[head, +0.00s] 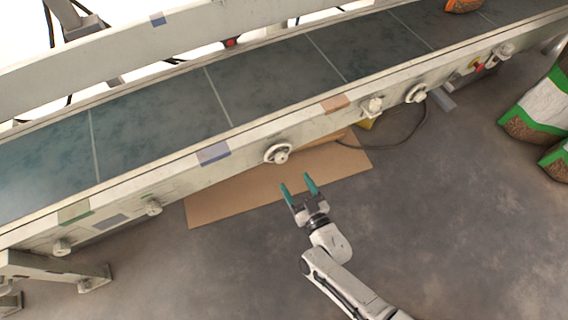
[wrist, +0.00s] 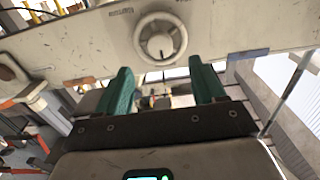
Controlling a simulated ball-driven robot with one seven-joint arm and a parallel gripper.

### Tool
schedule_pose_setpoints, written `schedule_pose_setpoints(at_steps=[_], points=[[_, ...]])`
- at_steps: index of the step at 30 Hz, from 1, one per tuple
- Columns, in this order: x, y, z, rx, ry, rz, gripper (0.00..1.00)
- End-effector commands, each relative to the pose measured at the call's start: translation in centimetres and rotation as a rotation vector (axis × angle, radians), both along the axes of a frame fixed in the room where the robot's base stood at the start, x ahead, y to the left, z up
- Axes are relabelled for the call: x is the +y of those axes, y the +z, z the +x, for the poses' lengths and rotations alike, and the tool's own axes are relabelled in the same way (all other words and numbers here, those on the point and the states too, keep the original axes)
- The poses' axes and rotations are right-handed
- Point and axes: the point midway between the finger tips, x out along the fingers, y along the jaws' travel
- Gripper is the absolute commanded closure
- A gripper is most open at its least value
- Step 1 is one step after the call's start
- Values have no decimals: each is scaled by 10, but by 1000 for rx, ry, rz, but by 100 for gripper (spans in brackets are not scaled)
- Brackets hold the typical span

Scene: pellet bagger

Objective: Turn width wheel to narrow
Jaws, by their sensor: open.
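The width wheel is probably the round white handwheel (head: 278,153) on the near side rail of the conveyor. In the wrist view a round white wheel (wrist: 160,39) with a hub shows at top centre, with small lettering on the panel at its upper left. The lettering is too small to read surely. My gripper (head: 299,186) is open and empty, with teal fingers pointing toward the rail, a little below and right of the wheel in the head view. In the wrist view my gripper (wrist: 164,82) has its fingers apart below the wheel, not touching it.
Other knobs (head: 417,93) sit along the conveyor rail (head: 330,118). A flat cardboard sheet (head: 240,190) lies on the floor under the rail. A cable loops near its right end. Filled bags (head: 540,115) stand at far right. The floor (head: 450,200) on the right is clear.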

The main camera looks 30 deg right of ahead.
Motion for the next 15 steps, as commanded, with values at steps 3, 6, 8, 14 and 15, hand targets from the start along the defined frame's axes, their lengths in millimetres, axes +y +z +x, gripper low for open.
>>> schedule_pose_setpoints(at_steps=[3,6,8,14,15], points=[[0,-2,24,-3,0,0,31],[0,-2,42,-3,0,1,31],[0,-2,52,-2,1,1,31],[0,-1,76,0,1,0,31],[0,-1,78,0,1,0,31]])
